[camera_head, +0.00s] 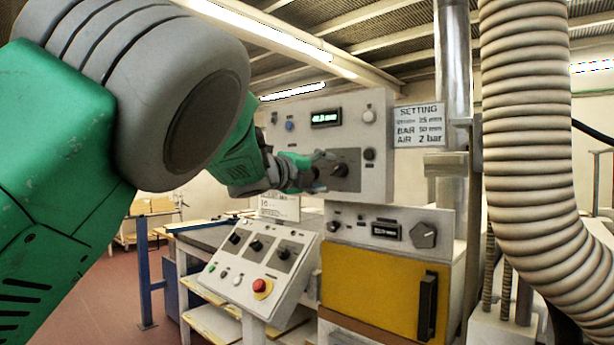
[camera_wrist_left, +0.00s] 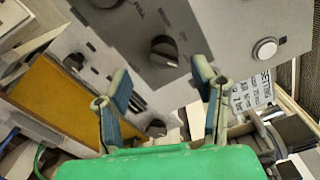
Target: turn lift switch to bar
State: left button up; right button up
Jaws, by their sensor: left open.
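The upper grey control panel (camera_head: 385,185) carries a black rotary knob (camera_head: 340,170) on a dark plate. My left gripper (camera_head: 318,172) is at this panel, just left of that knob and partly covering the plate. In the left wrist view the two fingers of my left gripper (camera_wrist_left: 163,76) are spread and empty. A black knob (camera_wrist_left: 163,50) shows between and beyond the fingertips, with no visible contact. The knob labels are too small to read, so I cannot confirm which is the lift switch. My right gripper is out of view.
A lit display (camera_head: 326,117), a blue button (camera_head: 289,126) and a white button (camera_head: 368,116) are on the same panel. A setting sign (camera_head: 419,125) hangs to its right. Below are a sloped console (camera_head: 225,262) with a red button (camera_head: 262,287), and a yellow door (camera_head: 370,290). A ribbed hose (camera_head: 525,120) hangs right.

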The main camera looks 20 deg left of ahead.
pick_arm(q)
jog(key=v, duration=0.6)
jog(key=shift+s, duration=0.3)
jog(key=shift+a+f, duration=0.1)
